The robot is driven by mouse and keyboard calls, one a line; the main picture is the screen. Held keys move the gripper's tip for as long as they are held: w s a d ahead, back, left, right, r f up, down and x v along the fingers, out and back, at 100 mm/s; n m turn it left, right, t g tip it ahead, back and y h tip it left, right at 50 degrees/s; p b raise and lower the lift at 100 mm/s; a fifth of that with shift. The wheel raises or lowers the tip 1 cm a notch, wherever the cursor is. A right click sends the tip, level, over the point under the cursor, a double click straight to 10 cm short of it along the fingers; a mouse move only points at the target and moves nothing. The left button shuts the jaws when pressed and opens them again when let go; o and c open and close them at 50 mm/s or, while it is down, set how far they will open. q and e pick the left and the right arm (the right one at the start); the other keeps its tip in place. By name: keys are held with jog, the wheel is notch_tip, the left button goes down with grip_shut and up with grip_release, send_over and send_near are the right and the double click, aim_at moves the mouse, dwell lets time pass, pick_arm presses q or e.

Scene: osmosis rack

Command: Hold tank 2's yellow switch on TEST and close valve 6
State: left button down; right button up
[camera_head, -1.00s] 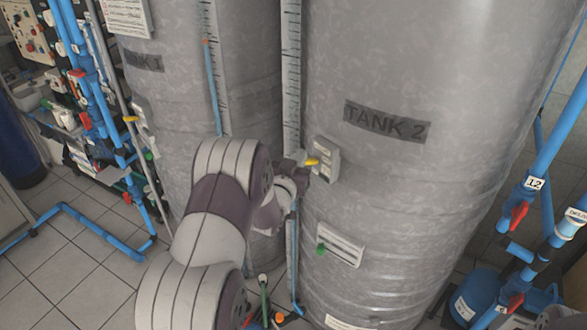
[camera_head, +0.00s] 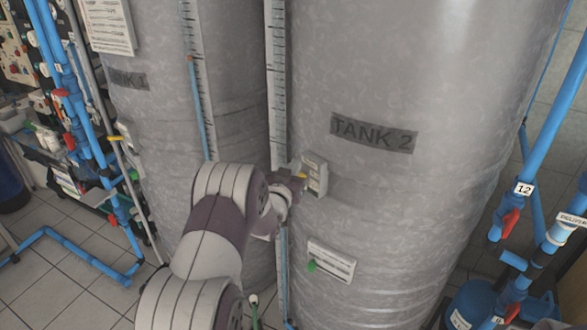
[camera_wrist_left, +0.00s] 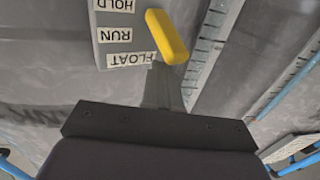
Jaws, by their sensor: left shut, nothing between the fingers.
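The yellow switch (camera_head: 302,176) sticks out from a pale box (camera_head: 317,172) on the side of tank 2 (camera_head: 440,190). In the left wrist view, the yellow switch (camera_wrist_left: 167,37) is tilted beside a plate (camera_wrist_left: 120,62) with upside-down labels HOLD, RUN and FLOAT; I see no TEST label. My left gripper (camera_head: 295,182) is at the switch. In the left wrist view its shut fingertips (camera_wrist_left: 160,72) are just below the lever's lower end, by FLOAT; whether they touch it I cannot tell. No valve legible as 6 shows. My right gripper is not in view.
Blue pipes with red valve handles (camera_head: 510,224) stand at the right, one labelled 12 (camera_head: 524,189). A lower box with a green lever (camera_head: 331,260) is on tank 2. Tank 1 (camera_head: 150,130) and more blue pipes (camera_head: 60,90) are at the left.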

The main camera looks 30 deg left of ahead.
pick_arm(q)
jog(key=shift+f+b, duration=1.95)
jog(key=shift+f, duration=0.2)
jog(key=shift+r, duration=0.15)
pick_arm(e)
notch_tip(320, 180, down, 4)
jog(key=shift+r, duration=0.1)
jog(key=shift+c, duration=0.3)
